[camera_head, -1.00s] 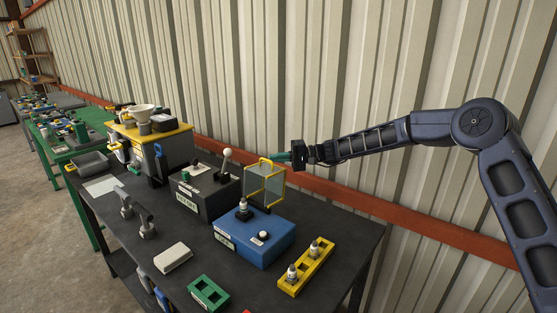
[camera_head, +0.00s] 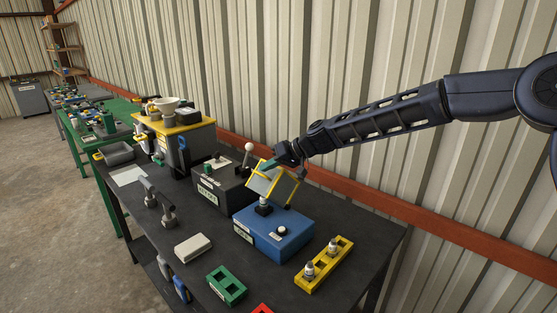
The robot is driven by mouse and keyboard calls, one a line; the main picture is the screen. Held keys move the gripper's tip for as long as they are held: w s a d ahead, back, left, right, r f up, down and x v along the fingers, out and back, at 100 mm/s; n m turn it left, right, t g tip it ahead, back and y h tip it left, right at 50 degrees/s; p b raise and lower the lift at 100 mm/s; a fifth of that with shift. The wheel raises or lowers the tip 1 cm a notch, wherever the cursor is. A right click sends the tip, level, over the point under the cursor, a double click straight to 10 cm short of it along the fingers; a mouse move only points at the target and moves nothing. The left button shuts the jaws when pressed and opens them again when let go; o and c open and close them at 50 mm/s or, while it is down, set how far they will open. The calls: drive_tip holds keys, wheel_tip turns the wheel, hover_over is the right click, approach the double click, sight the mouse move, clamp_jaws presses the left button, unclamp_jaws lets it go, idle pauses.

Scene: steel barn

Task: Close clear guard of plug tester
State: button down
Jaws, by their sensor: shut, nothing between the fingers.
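The plug tester is a blue box (camera_head: 278,240) with a white label on its front, standing on the dark bench. A spark plug (camera_head: 264,206) stands upright on its top, with a round knob (camera_head: 282,230) beside it. The clear guard (camera_head: 284,187) has a yellow frame and is tilted forward over the plug end of the box, partly lowered, not lying flat. My gripper (camera_head: 270,163) is shut with nothing held. Its green-tipped fingers are at the guard's upper edge; whether they touch it I cannot tell.
A black box with a lever (camera_head: 222,187) stands close behind the tester. A yellow rack (camera_head: 325,265) with plugs, a green tray (camera_head: 227,286) and a white block (camera_head: 193,246) lie in front. The corrugated wall is close behind.

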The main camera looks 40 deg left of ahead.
drive_tip(key=s+f+n+t, duration=0.2)
drive_tip(key=s+f+t, duration=0.3)
drive_tip(key=s+f, duration=0.5)
drive_tip(key=shift+s+f+n+h, duration=0.3)
drive_tip(key=shift+f+n, duration=0.05)
drive_tip(key=shift+n, duration=0.05)
idle(1.0)
drive_tip(key=shift+f, duration=0.1)
idle(0.3)
drive_tip(key=shift+d, duration=0.1)
drive_tip(key=s+v, duration=0.1)
drive_tip(key=v, duration=0.9)
drive_tip(key=shift+s, duration=0.3)
